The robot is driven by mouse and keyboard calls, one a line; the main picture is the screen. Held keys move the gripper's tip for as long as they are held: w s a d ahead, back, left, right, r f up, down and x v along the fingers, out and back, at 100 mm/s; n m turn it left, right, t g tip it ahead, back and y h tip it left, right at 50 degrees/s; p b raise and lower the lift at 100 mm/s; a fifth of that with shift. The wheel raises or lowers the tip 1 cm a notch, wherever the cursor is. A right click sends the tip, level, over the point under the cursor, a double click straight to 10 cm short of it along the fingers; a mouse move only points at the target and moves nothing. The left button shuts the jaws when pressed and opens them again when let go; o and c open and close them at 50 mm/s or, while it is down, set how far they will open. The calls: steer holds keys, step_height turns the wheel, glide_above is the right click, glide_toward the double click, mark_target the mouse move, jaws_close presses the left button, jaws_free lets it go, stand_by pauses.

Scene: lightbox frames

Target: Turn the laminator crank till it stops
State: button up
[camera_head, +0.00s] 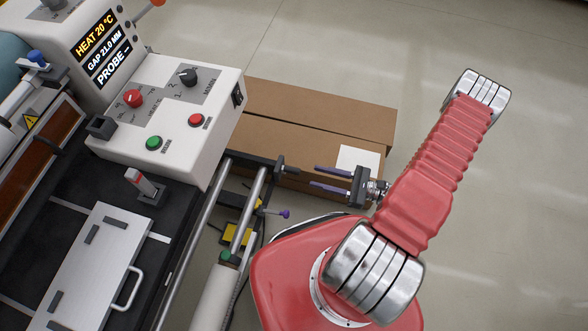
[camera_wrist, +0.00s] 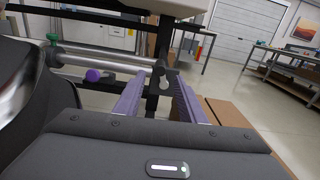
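The laminator (camera_head: 190,105) fills the left of the head view, with a display reading GAP 21.0 MM. A dark arm with a short stub handle (camera_head: 290,169) sits at the end of its rail, and a small purple-knobbed lever (camera_head: 285,213) is below. An orange-knobbed rod (camera_head: 152,6) is partly cut off at the top. I cannot tell surely which is the crank. My gripper (camera_head: 313,176) is open and empty, its purple fingers pointing at the dark stub, apart from it. In the wrist view the stub (camera_wrist: 164,78) appears between the fingertips (camera_wrist: 160,85).
Brown cardboard boxes (camera_head: 310,110) lie on the floor beyond my gripper. A metal plate with a handle (camera_head: 95,265) lies on the machine's black bed. Knobs and buttons sit on the control box. Floor on the right is clear. Workbenches (camera_wrist: 285,65) stand far back.

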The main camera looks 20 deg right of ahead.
mark_target(293, 171)
steer(key=shift+x, duration=4.8)
jaws_close()
steer(key=shift+d, duration=0.1)
